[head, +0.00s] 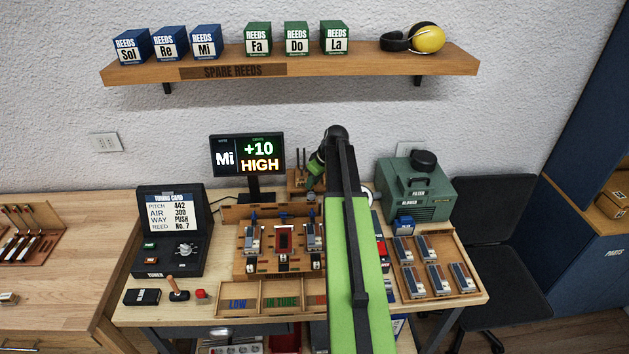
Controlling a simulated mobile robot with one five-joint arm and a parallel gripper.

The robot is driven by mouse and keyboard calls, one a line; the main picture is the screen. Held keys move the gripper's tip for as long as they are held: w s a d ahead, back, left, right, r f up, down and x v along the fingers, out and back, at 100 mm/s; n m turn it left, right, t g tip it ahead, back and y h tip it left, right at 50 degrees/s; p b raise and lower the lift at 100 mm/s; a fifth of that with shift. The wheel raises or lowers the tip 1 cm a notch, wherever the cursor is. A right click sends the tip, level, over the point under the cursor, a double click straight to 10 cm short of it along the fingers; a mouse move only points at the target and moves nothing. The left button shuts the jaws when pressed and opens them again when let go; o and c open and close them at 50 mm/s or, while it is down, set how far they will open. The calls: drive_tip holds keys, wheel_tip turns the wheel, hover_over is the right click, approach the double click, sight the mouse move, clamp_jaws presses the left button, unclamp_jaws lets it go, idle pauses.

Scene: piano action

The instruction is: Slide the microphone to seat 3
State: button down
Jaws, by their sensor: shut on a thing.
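My gripper (311,198) is at the back of the wooden action block (240,268), above its right end. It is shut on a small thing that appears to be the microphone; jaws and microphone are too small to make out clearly. The block carries a left reed unit (252,242), a middle unit with a red front (283,240) and a right reed unit (315,238). Seat numbers cannot be read. My green arm covers the block's right edge.
The monitor (247,156) reads "Mi +10 HIGH". The tuner (170,230) stands left, the green blower (417,188) right, beside a tray of reed units (468,292). Sorting bins (283,299) lie in front. A shelf (330,70) with reed boxes hangs above.

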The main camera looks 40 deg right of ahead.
drive_tip(key=shift+s+d, duration=0.1)
drive_tip(key=shift+d, duration=0.25)
drive_tip(key=c, duration=1.3)
unclamp_jaws()
drive_tip(key=shift+f, duration=0.2)
drive_tip(key=shift+o, duration=0.2)
drive_tip(key=shift+a, duration=0.2)
drive_tip(key=p+v, duration=1.6)
drive_tip(key=v, duration=0.1)
drive_tip(key=shift+r, duration=0.3)
drive_tip(key=shift+a, duration=0.1)
